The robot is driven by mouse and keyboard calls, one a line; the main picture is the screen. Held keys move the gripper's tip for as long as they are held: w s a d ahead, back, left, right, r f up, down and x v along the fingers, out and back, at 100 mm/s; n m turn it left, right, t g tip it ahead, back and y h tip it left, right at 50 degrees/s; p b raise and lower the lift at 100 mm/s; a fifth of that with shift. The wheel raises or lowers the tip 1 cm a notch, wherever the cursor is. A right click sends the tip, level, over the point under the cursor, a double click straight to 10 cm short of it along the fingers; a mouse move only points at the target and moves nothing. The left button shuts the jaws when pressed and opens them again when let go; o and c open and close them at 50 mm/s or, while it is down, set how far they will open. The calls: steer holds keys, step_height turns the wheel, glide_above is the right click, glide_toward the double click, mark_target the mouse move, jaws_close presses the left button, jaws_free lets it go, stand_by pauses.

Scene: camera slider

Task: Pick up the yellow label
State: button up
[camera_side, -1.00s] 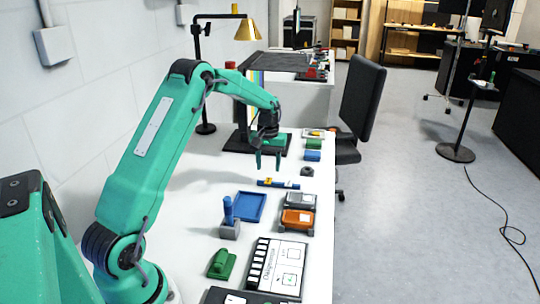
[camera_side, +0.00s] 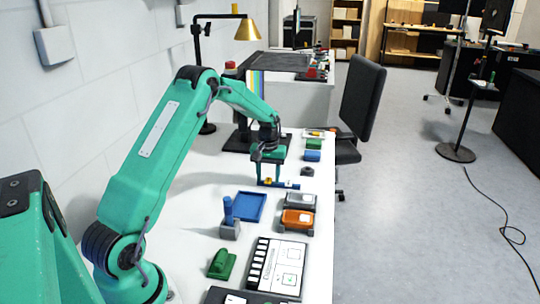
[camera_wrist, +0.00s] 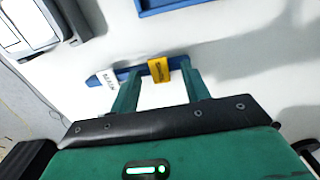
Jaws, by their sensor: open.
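The yellow label (camera_wrist: 159,70) sits across a blue bar (camera_wrist: 138,71) in the wrist view, between the two fingers of my gripper (camera_wrist: 160,76). A white label (camera_wrist: 107,79) with print is at the bar's left end, outside the fingers. My gripper is open, with one finger on each side of the yellow label. I cannot tell whether the fingers touch the bar. In the side view my gripper (camera_side: 268,180) is low over the white table at the bar, and its fingers partly hide the bar and label.
A blue tray (camera_side: 251,206) lies nearer the side camera, with a blue peg on a grey block (camera_side: 229,229) beside it. An orange box (camera_side: 297,219) and a grey box (camera_side: 301,200) stand toward the table's right edge. A small dark ring (camera_side: 307,171) lies close by.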

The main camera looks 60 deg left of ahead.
mark_target(270, 182)
steer(key=shift+f, duration=0.1)
steer(key=c, duration=1)
steer(key=shift+o, duration=0.2)
steer(key=shift+r, duration=0.45)
steer(key=r, duration=0.2)
steer(key=d+r, duration=0.1)
steer(key=r, duration=0.1)
steer(key=d+r, duration=0.6)
steer(key=d, duration=0.4)
steer(key=shift+s+d+r, duration=0.15)
steer(key=shift+s+d, duration=0.15)
steer(key=shift+s, duration=0.15)
steer(key=s+d+f, duration=0.1)
steer(key=s+d, duration=0.3)
steer(key=d, duration=0.4)
steer(key=shift+s+d+f, duration=0.15)
steer(key=shift+s+d, duration=0.05)
steer(key=shift+s, duration=0.1)
